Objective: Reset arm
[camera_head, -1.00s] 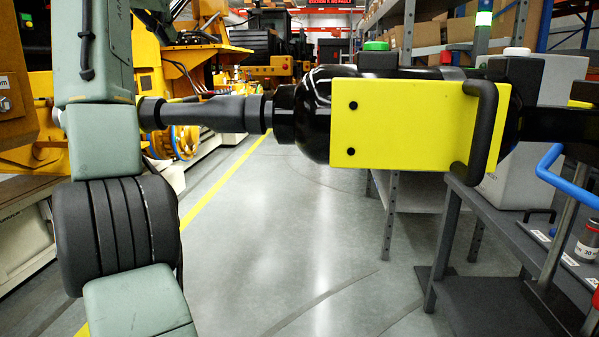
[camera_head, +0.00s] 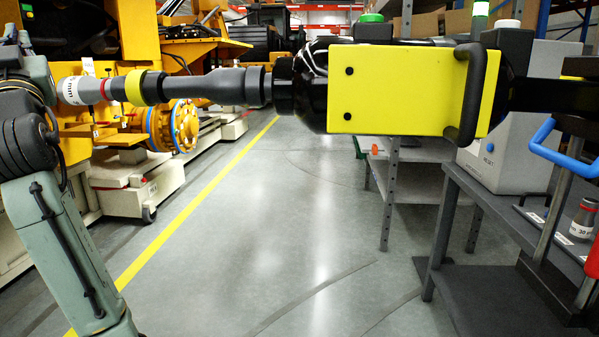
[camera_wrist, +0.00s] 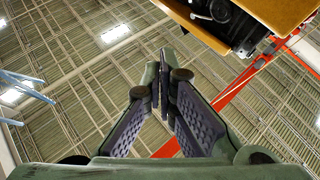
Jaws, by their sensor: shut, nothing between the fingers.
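My gripper (camera_wrist: 163,65) shows in the wrist view, pointing up toward the ceiling. Its two dark padded fingers meet at the tips and nothing is between them. In the head view, my green-grey arm (camera_head: 75,250) is at the left edge, and the gripper itself cannot be made out there.
A black power tool with a yellow plate (camera_head: 405,90) lies level across the head view, its labelled socket (camera_head: 85,90) at left. A dark workbench (camera_head: 480,215) and shelving (camera_head: 415,150) stand right, yellow machinery (camera_head: 110,130) left. The grey floor (camera_head: 290,230) between is open.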

